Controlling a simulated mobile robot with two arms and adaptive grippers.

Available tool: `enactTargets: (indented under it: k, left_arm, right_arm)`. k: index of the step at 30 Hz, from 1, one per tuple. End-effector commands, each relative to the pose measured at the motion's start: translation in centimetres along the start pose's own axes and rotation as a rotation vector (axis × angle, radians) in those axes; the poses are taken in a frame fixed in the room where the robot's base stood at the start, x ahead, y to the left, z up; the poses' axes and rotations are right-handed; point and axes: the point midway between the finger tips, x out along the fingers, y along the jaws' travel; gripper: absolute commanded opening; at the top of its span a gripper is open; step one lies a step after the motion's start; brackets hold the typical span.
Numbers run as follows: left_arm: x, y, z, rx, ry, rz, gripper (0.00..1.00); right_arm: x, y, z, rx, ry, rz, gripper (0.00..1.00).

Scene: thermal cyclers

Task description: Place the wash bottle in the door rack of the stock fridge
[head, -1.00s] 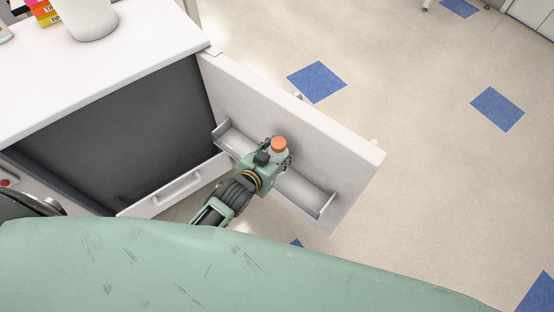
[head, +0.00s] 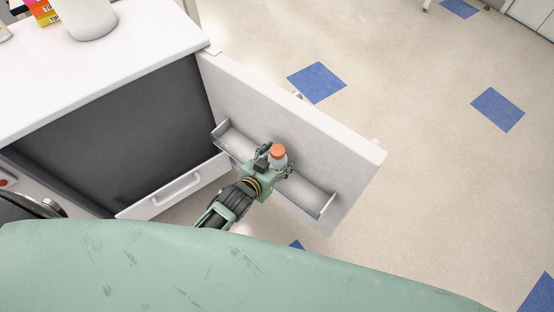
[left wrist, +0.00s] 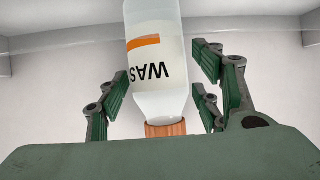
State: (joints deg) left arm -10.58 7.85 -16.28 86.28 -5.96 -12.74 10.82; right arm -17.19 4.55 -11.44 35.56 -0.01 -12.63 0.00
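The wash bottle (head: 279,161), white with an orange cap, stands within the door rack (head: 310,193) on the inner face of the open fridge door (head: 335,150). My left gripper (head: 275,164) is at the bottle, with its fingers on either side. In the left wrist view the bottle (left wrist: 158,75) shows upside down between the green fingers (left wrist: 160,90), with small gaps at its sides, so the gripper looks open around it. The bottle's base is hidden in the head view. My right gripper is in neither view.
The fridge's dark interior (head: 120,130) is open at the left, with a white drawer (head: 175,192) at its bottom. A white container (head: 90,18) and a colourful box (head: 42,12) stand on top. The floor beyond the door is clear.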

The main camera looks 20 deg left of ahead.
Motion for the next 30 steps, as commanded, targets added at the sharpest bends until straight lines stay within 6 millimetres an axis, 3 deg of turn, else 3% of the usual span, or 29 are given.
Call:
enactTargets:
  k: [11, 14, 24, 30]
  left_arm:
    - [-0.3, 0.0, -0.4, 0.0, 0.0, 0.0, 0.63]
    - [-1.6, 0.0, -0.2, 0.0, -0.001, 0.0, 0.63]
    - [-8.8, 0.0, -0.2, 0.0, -0.003, 0.0, 0.63]
    - [-11.4, 0.0, -0.2, 0.0, -0.001, 0.0, 0.63]
  right_arm:
    - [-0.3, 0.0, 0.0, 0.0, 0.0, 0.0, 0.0]
    - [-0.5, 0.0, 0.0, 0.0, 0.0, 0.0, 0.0]
    - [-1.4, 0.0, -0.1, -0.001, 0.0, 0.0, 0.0]
    - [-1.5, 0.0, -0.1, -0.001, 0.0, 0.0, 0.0]
